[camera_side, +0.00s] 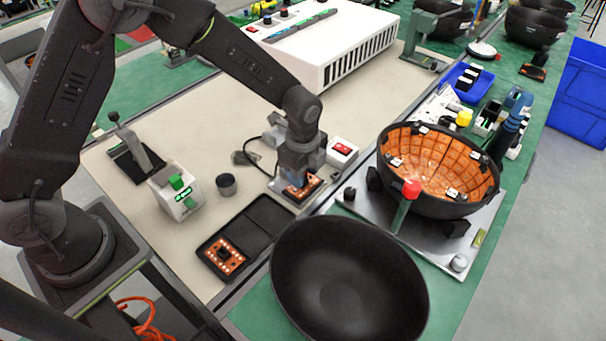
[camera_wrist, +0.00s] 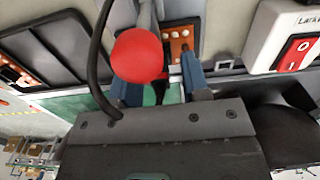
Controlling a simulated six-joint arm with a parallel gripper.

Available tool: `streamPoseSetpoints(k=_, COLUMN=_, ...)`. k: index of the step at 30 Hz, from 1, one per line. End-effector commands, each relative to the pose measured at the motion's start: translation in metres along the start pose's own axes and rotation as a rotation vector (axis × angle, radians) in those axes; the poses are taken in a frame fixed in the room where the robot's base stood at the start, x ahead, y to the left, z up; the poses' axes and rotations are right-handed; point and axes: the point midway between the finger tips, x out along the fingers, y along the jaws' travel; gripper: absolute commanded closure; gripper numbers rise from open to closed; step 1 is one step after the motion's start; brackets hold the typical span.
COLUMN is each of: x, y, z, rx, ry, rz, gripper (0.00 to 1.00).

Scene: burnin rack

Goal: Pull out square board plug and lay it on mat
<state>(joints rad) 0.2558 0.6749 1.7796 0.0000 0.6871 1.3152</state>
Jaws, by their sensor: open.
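An orange board (camera_side: 306,190) lies in a dark holder on the bench, right under my gripper (camera_side: 298,180). In the wrist view the same board (camera_wrist: 182,38) shows beyond the blue fingers of my gripper (camera_wrist: 162,80), which stand apart with no object seen held between them. The fingers are close over the board; I cannot tell whether they touch it. A plug is not clearly visible; the gripper and a red knob (camera_wrist: 137,55) cover part of the board. A black two-section tray or mat (camera_side: 268,216) lies to the left, with another orange board (camera_side: 222,256) in its near section; its far section is empty.
A black cable (camera_wrist: 101,50) runs close by the gripper. A white box with a red switch (camera_side: 342,151) stands just right of the holder. A grey cup (camera_side: 226,184) and a white box with green parts (camera_side: 176,192) are left.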

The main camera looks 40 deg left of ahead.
Motion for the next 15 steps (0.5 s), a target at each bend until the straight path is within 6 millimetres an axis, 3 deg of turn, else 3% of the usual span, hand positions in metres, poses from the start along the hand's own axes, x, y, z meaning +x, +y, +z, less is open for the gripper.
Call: streamPoseSetpoints(k=15, x=-0.0002, y=-0.0001, z=0.0, rx=0.0, ry=0.0, rz=0.0, gripper=0.57)
